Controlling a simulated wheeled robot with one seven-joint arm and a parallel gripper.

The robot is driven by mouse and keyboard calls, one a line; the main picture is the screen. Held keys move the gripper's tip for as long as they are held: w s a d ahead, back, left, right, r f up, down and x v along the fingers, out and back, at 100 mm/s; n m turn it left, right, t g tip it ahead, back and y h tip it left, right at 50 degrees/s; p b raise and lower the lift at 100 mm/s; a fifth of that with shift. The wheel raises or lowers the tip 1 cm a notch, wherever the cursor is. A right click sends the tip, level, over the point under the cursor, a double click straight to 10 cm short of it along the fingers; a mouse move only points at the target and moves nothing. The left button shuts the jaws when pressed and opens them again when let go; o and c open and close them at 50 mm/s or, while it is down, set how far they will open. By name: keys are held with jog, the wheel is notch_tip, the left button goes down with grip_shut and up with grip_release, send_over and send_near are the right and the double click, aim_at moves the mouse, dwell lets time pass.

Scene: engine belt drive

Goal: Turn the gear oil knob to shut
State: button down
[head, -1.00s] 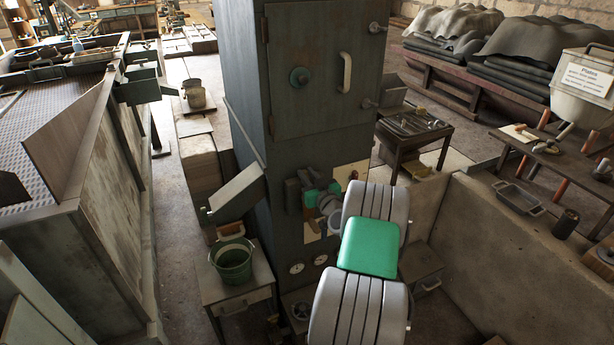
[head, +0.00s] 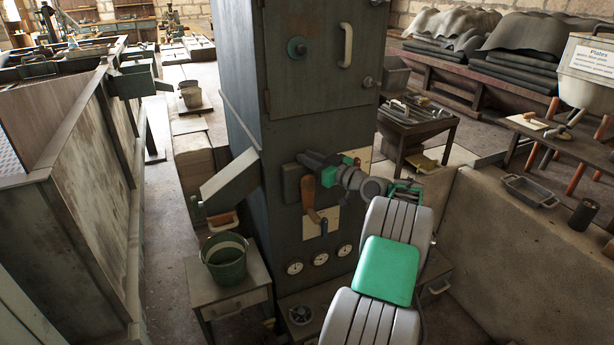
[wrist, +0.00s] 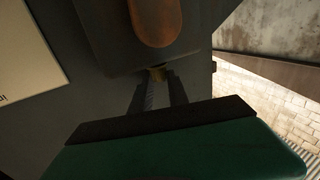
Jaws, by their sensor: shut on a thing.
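My gripper (head: 306,159) is at the front of the dark cabinet (head: 243,110), by the upper part of a dark box with an orange lever.
A chute (head: 230,182) juts out at left above a green bucket (head: 224,262). A tool table (head: 415,123) stands at right.

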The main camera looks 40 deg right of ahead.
jog(key=shift+d+f+n+y+b, duration=0.1)
jog(key=shift+n+y+b, duration=0.3)
jog(key=shift+y, duration=0.15)
jog(key=shift+d+f+n+y+b, duration=0.1)
jog(key=shift+n+y+b, duration=0.3)
jog(key=shift+y, duration=0.15)
jog(key=shift+r+g, duration=0.2)
jog(key=shift+g, duration=0.1)
jog(key=c, duration=1.3)
grip_release()
jog(key=shift+r, duration=0.15)
